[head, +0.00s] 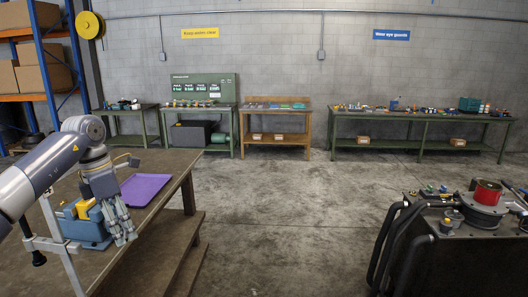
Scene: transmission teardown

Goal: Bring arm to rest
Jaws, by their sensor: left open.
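My left arm comes in from the left over a wooden workbench (158,190). Its gripper (124,238) points down at the bench's front edge, with its fingers apart and nothing seen between them. A blue device with a yellow part (88,228) is on the bench just left of the gripper, partly hidden by the arm. A purple tray (146,188) lies flat on the bench behind the gripper and looks empty. My right gripper is not in this view.
A dark machine with thick black pipes and a red cylinder (487,193) stands at the front right. Green tables (420,116) and a wooden table (276,110) with small items line the back wall. A shelf with cardboard boxes (42,68) is at far left. The concrete floor (290,215) between is clear.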

